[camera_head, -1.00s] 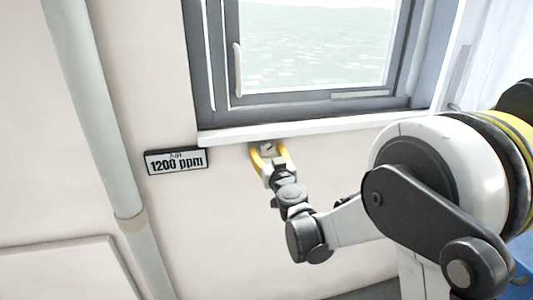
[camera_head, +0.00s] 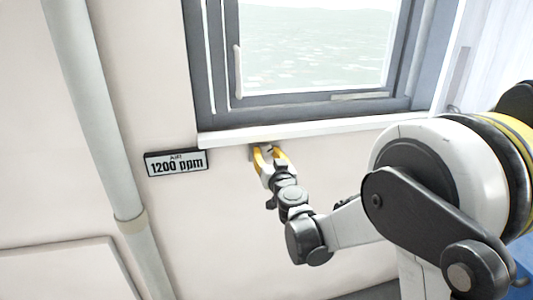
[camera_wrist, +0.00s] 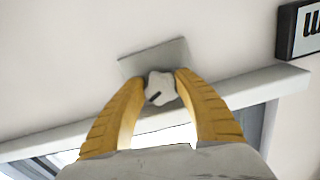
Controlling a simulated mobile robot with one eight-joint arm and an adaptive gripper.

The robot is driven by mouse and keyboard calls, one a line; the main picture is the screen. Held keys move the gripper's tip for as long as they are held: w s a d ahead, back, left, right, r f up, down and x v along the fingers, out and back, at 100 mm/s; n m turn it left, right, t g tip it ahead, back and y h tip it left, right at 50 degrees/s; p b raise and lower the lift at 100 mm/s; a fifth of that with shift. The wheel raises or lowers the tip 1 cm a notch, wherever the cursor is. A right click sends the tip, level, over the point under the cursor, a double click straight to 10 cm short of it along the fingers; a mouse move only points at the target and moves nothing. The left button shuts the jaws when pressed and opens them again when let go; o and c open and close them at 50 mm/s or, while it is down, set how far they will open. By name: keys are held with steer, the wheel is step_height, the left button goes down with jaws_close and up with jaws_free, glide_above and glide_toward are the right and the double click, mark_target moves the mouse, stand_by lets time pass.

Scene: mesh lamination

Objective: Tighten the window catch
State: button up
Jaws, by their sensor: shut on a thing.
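The window catch shows in the wrist view as a pale lobed knob (camera_wrist: 161,88) with a dark mark on it, in front of a grey square plate (camera_wrist: 150,58) on the wall. My gripper (camera_wrist: 155,90) has its yellow fingers on either side of the knob and is shut on it. In the head view my gripper (camera_head: 268,155) is just below the window sill, against the wall. There the fingers largely hide the knob. The window (camera_head: 315,50) above has a grey frame and a pale upright handle (camera_head: 238,70) at its left.
The white sill (camera_head: 320,128) juts out just above my gripper. An air sign reading 1200 ppm (camera_head: 176,162) is on the wall to the left. A grey pipe (camera_head: 95,110) runs down further left. The wall below the gripper is clear.

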steer(key=shift+a+m, duration=0.1)
steer(key=shift+m, duration=1.9)
steer(key=o, duration=1.2)
steer(key=shift+c, duration=0.2)
steer(key=shift+s, duration=0.1)
steer(key=v, duration=1.1)
steer(key=shift+s, duration=0.35)
steer(key=shift+r, duration=0.1)
